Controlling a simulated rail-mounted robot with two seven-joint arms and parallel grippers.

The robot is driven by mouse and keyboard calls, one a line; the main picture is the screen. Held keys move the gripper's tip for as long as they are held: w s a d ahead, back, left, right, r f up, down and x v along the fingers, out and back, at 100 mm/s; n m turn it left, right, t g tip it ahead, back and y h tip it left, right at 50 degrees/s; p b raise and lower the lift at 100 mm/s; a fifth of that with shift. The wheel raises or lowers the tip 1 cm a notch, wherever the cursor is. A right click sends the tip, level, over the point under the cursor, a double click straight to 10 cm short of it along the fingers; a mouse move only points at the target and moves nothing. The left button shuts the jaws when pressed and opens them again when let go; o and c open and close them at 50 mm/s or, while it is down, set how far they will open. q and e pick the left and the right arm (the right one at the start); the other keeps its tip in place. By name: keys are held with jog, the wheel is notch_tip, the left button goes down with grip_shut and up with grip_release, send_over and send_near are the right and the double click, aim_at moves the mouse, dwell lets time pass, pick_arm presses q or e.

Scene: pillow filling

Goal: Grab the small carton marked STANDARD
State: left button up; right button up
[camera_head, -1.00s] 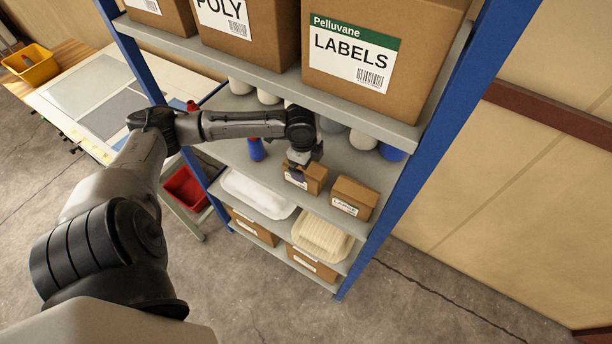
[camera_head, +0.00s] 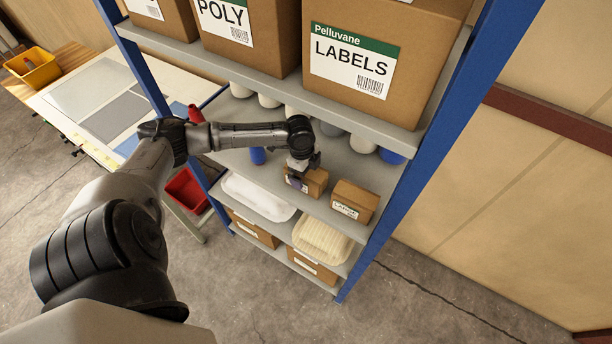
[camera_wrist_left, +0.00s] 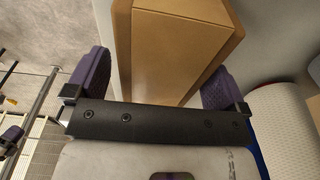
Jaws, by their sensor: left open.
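Two small cartons stand on the middle shelf in the head view. The right one (camera_head: 354,200) has a label that seems to read LARGE. The left one (camera_head: 312,183) has a label mostly covered by my gripper, so I cannot read it. My left gripper (camera_head: 297,178) is at this left carton. In the left wrist view, the carton (camera_wrist_left: 185,50) lies between the two purple-padded fingers of my open gripper (camera_wrist_left: 158,85), with a gap visible beside the left finger.
Blue (camera_head: 257,155) and white containers stand behind on the middle shelf. A blue post (camera_head: 400,200) bounds the right side. A white bundle (camera_head: 257,195) lies below.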

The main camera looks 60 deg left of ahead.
pick_arm(q)
jog(key=shift+c, duration=0.4)
jog(key=c, duration=0.9)
jog(key=shift+c, duration=0.2)
jog(key=shift+r, duration=0.1)
